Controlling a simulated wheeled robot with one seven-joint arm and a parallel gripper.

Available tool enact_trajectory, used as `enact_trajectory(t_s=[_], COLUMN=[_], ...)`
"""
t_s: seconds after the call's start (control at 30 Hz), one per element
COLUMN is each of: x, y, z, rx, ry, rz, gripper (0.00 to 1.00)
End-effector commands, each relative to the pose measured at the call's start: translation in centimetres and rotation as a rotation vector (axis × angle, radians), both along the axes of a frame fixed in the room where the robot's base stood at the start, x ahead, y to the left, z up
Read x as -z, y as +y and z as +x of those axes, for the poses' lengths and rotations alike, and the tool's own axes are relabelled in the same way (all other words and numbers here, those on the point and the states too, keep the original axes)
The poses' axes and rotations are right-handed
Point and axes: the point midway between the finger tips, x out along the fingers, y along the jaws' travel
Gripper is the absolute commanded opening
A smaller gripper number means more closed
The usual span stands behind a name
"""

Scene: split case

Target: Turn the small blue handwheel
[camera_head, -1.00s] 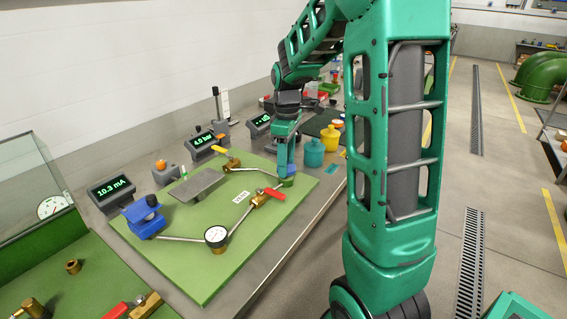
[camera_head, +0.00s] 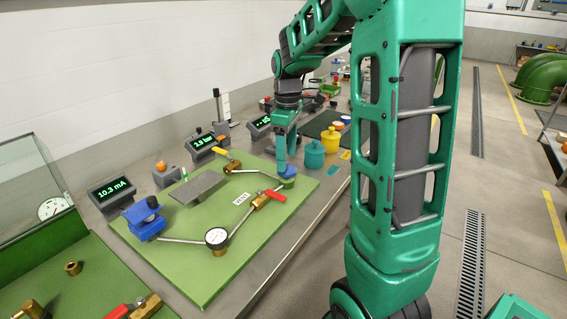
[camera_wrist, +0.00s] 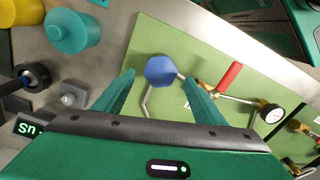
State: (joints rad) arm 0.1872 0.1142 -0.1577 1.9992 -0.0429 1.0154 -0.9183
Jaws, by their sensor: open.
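The small blue handwheel (camera_head: 288,171) sits on a green base at the far right corner of the green panel (camera_head: 190,275). In the wrist view the blue handwheel (camera_wrist: 160,71) shows as a round blue cap, between and just beyond the fingertips. My gripper (camera_head: 284,160) is above and beside the handwheel, pointing down. In the wrist view my gripper (camera_wrist: 158,77) is open, with a finger on each side of the wheel and visible gaps. The fingers do not appear to touch it.
A red-handled valve (camera_head: 266,197), a yellow-handled valve (camera_head: 233,163) and a round gauge (camera_head: 216,237) are on the panel. Teal (camera_head: 314,154) and yellow (camera_head: 330,138) pots stand just beyond the handwheel. A bar display (camera_head: 204,142) stands behind the panel.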

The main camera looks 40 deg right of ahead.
Motion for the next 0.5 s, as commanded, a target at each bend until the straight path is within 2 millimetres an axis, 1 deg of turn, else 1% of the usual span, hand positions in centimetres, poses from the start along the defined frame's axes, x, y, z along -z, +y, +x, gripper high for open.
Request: enact_trajectory(t_s=[0.03, 0.23, 0.4, 0.5], x=[-1.2, -4.8, -6.8, -7.3], y=[0.0, 0.0, 0.0, 0.0], z=[0.1, 0.2, 0.2, 0.1], rx=[0.000, -0.001, -0.001, -0.001], ry=[-0.006, -0.005, -0.003, -0.003], rz=[-0.002, -0.002, 0.000, 0.000], gripper=[0.64, 0.64, 0.64, 0.64])
